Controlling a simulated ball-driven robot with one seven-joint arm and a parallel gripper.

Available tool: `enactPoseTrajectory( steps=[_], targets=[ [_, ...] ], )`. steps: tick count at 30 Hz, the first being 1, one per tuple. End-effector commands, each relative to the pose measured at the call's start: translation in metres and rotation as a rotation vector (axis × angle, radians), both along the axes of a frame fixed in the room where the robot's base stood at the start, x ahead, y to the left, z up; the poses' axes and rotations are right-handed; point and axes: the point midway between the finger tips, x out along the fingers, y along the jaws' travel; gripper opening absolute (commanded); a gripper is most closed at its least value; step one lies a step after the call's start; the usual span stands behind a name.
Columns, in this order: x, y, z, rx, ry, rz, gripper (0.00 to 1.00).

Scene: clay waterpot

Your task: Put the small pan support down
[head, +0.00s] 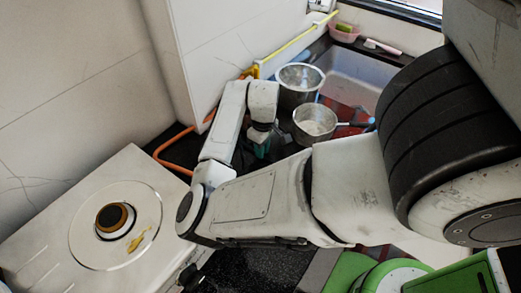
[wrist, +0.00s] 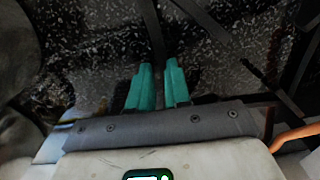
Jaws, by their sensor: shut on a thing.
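My gripper's teal fingers (wrist: 159,70) are close together in the wrist view, shut on a thin dark bar of the small pan support (wrist: 152,35). More dark bars reach to the upper right of that view, over a dark speckled countertop (wrist: 95,30). In the head view, my gripper (head: 262,148) points down over the dark counter, left of the pots. The support is hard to make out there against the dark counter and partly behind my arm. I cannot tell whether it touches the counter.
A white stove (head: 70,205) with a round burner (head: 115,219) and a yellow stain stands at the left. A steel pot (head: 299,88) and a smaller pan (head: 315,124) are close right of my gripper. An orange hose (head: 168,145) runs along the wall. A sink (head: 355,75) lies behind.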

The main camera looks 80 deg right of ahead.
Motion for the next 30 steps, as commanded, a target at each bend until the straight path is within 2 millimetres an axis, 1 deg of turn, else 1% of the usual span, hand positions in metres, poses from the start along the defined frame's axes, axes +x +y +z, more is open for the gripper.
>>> enactPoseTrajectory(
  steps=[8, 15, 16, 21, 23, 30],
  targets=[
    [-0.0067, 0.0044, 0.0027, -0.008, -0.007, -0.001, 0.00],
    [-0.0032, 0.0027, -0.0053, -0.004, -0.004, 0.000, 0.00],
    [-0.0027, 0.0024, -0.0056, -0.004, -0.004, -0.001, 0.21],
    [-0.0014, 0.0016, -0.0063, -0.004, -0.001, -0.001, 0.37],
    [-0.0015, 0.0017, -0.0062, -0.004, -0.001, -0.001, 0.43],
    [-0.0026, 0.0013, -0.0061, -0.005, -0.003, -0.001, 0.43]
  ],
)
